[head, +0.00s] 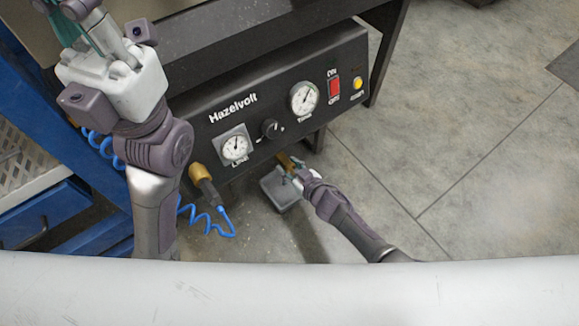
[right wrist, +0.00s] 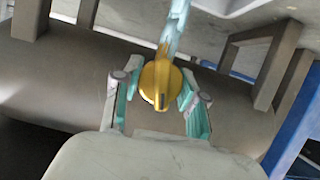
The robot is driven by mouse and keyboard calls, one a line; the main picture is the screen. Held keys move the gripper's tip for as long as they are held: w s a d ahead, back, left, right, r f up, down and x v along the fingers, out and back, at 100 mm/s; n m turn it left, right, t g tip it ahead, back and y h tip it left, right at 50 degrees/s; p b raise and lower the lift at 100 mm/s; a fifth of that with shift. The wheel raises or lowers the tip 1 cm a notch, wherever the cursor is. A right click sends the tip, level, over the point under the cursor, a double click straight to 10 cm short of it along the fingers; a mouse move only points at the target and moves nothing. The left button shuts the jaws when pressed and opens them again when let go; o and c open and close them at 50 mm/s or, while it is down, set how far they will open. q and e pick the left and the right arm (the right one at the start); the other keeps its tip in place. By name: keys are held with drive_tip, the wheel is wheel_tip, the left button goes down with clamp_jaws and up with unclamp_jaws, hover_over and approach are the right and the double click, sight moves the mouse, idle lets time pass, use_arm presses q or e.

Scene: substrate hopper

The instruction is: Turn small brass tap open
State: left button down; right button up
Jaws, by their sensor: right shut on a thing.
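The small brass tap (head: 286,161) is below the lower edge of the black Hazelvolt panel (head: 275,95), under its black knob. In the right wrist view the tap's yellow handle (right wrist: 160,82) is between the fingers of my right gripper (right wrist: 158,98), its ridge running nearly up and down in the picture. My right gripper (head: 294,171) is shut on the tap, and its fingers partly hide it in the head view. My left gripper (head: 82,30) is raised at the upper left, away from the tap, partly cut off by the frame edge; its jaws are unclear.
The panel has a Line gauge (head: 235,146), a Time gauge (head: 304,97), a black knob (head: 271,129), a red switch (head: 333,89) and a yellow button (head: 357,83). A brass fitting (head: 199,173) with a blue coiled hose (head: 207,220) hangs at left. The floor at right is clear.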

drive_tip(key=shift+n+h, duration=0.3)
drive_tip(key=shift+n, duration=0.2)
drive_tip(key=o, duration=1.2)
drive_tip(key=shift+c, duration=0.2)
drive_tip(key=v, duration=1.2)
drive_tip(key=shift+f, duration=0.25)
